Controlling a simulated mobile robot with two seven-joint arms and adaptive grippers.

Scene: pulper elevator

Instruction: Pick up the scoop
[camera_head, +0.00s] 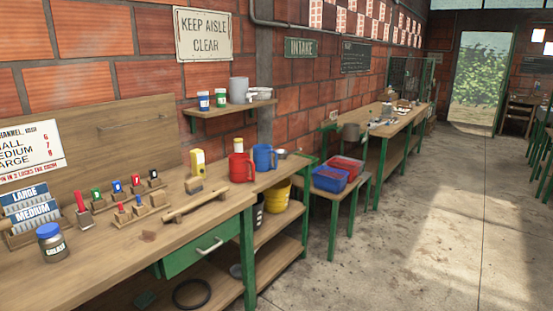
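I cannot clearly make out a scoop. A small grey metal item (281,154) lies behind the blue mug (264,157) at the far end of the near workbench (125,250); it is too small to tell what it is. Several small metal items (383,121) lie on the far table (405,122), also too small to name. A long wooden piece (196,206) lies near the front edge of the near bench. Neither of my grippers is in view.
A low green-legged table (339,190) holds blue and red bins. The concrete floor (420,220) to the right is clear.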

